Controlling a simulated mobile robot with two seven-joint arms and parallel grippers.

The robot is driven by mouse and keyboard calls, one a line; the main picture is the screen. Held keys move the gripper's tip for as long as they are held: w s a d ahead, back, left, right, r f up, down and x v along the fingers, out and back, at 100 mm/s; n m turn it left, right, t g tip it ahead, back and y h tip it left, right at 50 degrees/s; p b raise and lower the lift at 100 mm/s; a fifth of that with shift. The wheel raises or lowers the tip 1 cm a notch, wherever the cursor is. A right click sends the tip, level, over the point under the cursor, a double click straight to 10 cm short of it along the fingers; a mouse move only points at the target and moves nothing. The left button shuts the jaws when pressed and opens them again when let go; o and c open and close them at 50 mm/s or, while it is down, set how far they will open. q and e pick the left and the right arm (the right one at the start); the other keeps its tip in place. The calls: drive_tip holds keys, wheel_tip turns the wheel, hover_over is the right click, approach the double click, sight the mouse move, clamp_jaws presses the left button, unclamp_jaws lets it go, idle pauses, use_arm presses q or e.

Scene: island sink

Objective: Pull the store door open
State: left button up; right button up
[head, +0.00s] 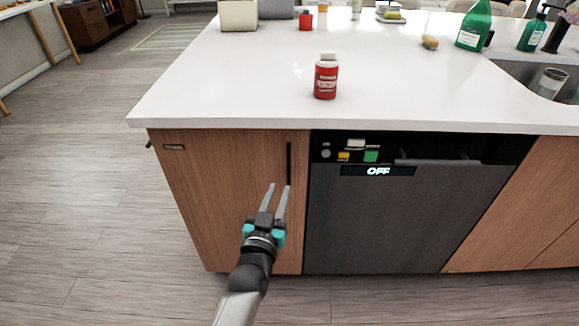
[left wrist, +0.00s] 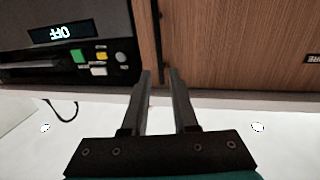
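The store door (head: 215,195) is a wooden cabinet door at the left end of the island front, and it looks shut. A small dark label (head: 174,147) sits at its upper left. Its slim black vertical handle (head: 289,160) is near the right edge. My left gripper (head: 279,186) is in front of the door, its two fingers apart and nothing held between them. The fingertips are near the handle's lower end. In the left wrist view, the handle (left wrist: 157,30) lines up with the gap between the fingertips; I cannot tell whether they touch it. My right gripper is not in view.
A dark dishwasher (head: 400,215) reading OFF stands right of the door. A white countertop (head: 230,85) overhangs above, with a red and white bottle (head: 326,77) near its front edge. The wooden floor (head: 80,200) to the left is clear.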

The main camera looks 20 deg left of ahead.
sight(288, 165)
use_arm(q)
drive_tip(key=w+b, duration=0.1)
drive_tip(key=w, duration=0.2)
drive_tip(key=w+b, duration=0.1)
drive_tip(key=w, duration=0.2)
drive_tip(key=w+b, duration=0.1)
drive_tip(key=w, duration=0.2)
drive_tip(key=shift+a+f, duration=0.1)
drive_tip(key=shift+a, duration=0.2)
drive_tip(key=shift+w+a+b, duration=0.1)
drive_tip(key=shift+w+b, duration=0.3)
drive_tip(key=shift+w, duration=0.55)
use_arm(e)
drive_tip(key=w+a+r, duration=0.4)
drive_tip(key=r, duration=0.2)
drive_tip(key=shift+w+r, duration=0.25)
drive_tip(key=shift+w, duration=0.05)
use_arm(q)
clamp_jaws()
